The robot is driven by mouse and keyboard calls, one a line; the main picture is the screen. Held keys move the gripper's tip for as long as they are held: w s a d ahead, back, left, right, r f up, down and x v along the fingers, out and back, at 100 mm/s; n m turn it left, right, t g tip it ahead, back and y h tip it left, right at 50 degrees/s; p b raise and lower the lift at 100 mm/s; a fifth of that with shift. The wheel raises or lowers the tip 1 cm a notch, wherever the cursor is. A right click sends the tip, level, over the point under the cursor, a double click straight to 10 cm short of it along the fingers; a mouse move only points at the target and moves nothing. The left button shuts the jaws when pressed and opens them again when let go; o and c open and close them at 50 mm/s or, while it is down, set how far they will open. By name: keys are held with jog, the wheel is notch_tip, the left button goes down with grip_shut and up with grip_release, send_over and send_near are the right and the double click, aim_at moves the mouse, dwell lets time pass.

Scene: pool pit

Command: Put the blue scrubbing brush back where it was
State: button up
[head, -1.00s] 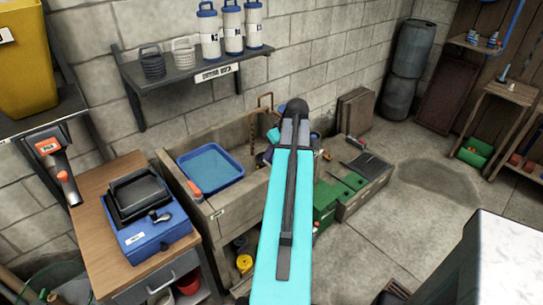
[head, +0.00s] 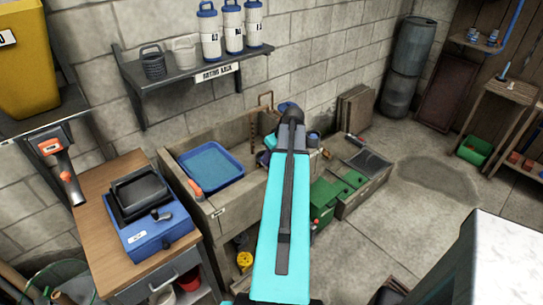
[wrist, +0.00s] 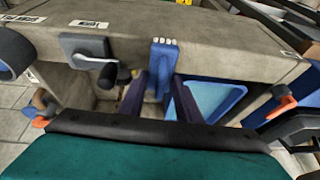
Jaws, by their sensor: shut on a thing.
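The blue scrubbing brush (wrist: 163,58) shows in the wrist view with pale bristles at its upper end. My gripper (wrist: 161,80) is shut on it, with a dark finger on each side of its lower part, which is partly hidden. The brush appears over the concrete sink (wrist: 210,48), near its rim; I cannot tell whether it touches. In the head view, my turquoise arm reaches toward the sink (head: 217,208) and hides most of the gripper and the brush.
A blue tray (head: 210,166) of water sits in the left of the sink, with an orange-handled tool (head: 194,187) at its edge. A shelf (head: 190,83) with bottles hangs above. Green boxes (head: 330,195) stand right of the sink. Open floor (head: 420,240) lies farther right.

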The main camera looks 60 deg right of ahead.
jog(key=shift+f, duration=0.2)
jog(key=shift+f, duration=0.15)
jog(key=o, duration=1)
jog(key=shift+r, duration=0.25)
jog(key=shift+b+v, duration=1.2)
jog(key=shift+v, duration=4.75)
jog(key=shift+d, duration=0.1)
